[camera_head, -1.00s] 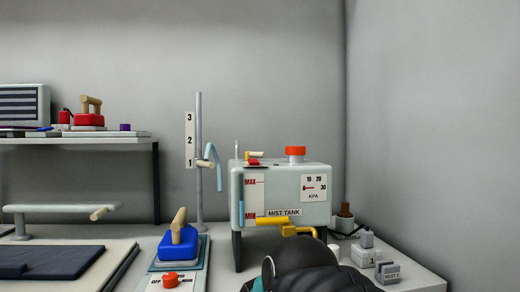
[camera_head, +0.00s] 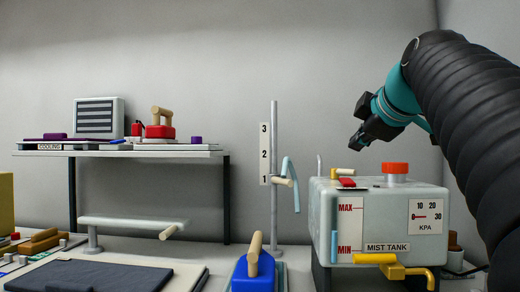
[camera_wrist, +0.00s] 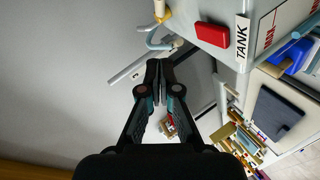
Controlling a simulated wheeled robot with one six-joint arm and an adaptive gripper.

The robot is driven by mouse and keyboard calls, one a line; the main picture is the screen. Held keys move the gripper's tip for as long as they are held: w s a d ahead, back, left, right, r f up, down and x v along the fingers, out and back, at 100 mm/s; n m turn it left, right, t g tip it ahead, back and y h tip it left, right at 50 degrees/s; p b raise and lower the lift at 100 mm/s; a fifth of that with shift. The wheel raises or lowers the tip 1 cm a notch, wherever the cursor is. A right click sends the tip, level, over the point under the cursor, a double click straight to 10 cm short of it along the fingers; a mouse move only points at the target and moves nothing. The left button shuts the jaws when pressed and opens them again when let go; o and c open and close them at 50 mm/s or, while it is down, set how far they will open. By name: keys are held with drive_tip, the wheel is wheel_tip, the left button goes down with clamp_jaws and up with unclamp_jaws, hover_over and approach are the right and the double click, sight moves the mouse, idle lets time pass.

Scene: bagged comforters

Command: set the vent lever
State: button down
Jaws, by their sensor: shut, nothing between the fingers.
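The mist tank (camera_head: 377,215) is a pale box with gauges and labels. On its top left, a small tan-handled lever (camera_head: 346,172) stands by a red pad (camera_head: 347,183); this may be the vent lever, as no label names it. The red pad shows in the wrist view (camera_wrist: 212,34), with a tan end (camera_wrist: 160,10) beside it. My gripper (camera_head: 357,143) is shut and empty, above the tank's top and apart from it. In the wrist view its fingertips (camera_wrist: 159,68) are together, with nothing between them.
A grey pole (camera_head: 274,170) with a numbered scale and a light blue hook stands left of the tank. An orange-red cap (camera_head: 395,168) rises from the tank top. A yellow valve handle (camera_head: 375,258) sticks out in front. A blue tan-handled block (camera_head: 253,275) sits at front.

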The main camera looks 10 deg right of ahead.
approach(344, 171)
drive_tip(key=w+a, duration=0.2)
drive_tip(key=w, duration=0.1)
drive_tip(key=shift+w+a, duration=0.2)
drive_tip(key=shift+w, duration=0.1)
drive_tip(key=shift+w+d+f, duration=0.85)
drive_tip(key=shift+d+f, duration=0.05)
drive_tip(key=shift+d, duration=0.2)
drive_tip(key=shift+w+d+f, duration=0.25)
drive_tip(key=shift+d, duration=0.05)
